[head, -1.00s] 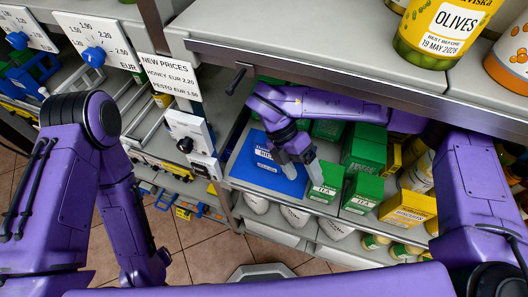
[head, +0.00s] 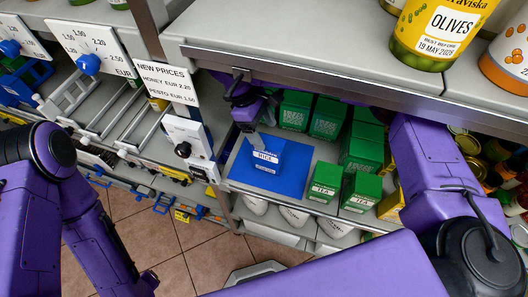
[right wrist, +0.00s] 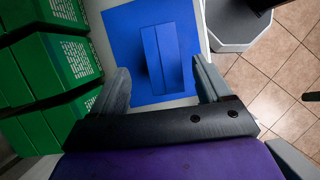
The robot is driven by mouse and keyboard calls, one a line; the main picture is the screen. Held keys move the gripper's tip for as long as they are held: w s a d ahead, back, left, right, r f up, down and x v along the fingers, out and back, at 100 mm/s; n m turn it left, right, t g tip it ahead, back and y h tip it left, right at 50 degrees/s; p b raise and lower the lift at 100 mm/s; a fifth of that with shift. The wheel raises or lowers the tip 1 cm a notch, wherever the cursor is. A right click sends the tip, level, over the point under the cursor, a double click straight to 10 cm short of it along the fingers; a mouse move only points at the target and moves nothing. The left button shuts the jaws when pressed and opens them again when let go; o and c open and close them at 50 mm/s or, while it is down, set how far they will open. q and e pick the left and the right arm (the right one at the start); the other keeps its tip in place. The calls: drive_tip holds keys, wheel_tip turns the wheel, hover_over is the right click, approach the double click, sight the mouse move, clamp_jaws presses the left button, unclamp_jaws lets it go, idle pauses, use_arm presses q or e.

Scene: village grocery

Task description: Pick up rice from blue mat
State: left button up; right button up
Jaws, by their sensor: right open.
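The rice (head: 266,160) is a blue box with a white label, standing on the blue mat (head: 297,180) on the shelf below the counter. My right gripper (head: 256,138) is just behind and above the rice in the head view, partly hidden by its own wrist. In the right wrist view my right gripper (right wrist: 162,84) is open, its fingers spread wider than the rice (right wrist: 167,58), which lies ahead between their lines. The mat (right wrist: 121,32) shows around the box there. My left arm is at the left of the head view; its gripper does not show.
Green tea boxes (head: 323,180) stand right of the mat, and more green boxes (head: 328,118) stand behind. In the right wrist view, green boxes (right wrist: 50,62) are close to the left finger. The counter edge (head: 330,75) overhangs the shelf. A price sign (head: 163,80) hangs at the left.

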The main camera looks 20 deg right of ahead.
sight(267, 141)
drive_tip(key=shift+s+d+f, duration=0.15)
drive_tip(key=shift+d+f, duration=0.05)
drive_tip(key=shift+f, duration=0.3)
drive_tip(key=shift+s+f+p, duration=0.15)
drive_tip(key=shift+f+p, duration=0.2)
drive_tip(key=shift+p, duration=0.15)
drive_tip(key=p+x, duration=0.2)
drive_tip(key=x, duration=0.2)
drive_tip(key=shift+s+a, duration=0.1)
drive_tip(key=shift+d+f, duration=0.2)
drive_tip(key=shift+f, duration=0.2)
drive_tip(key=shift+a, duration=0.15)
drive_tip(key=shift+f+b, duration=0.25)
drive_tip(key=shift+b, duration=0.1)
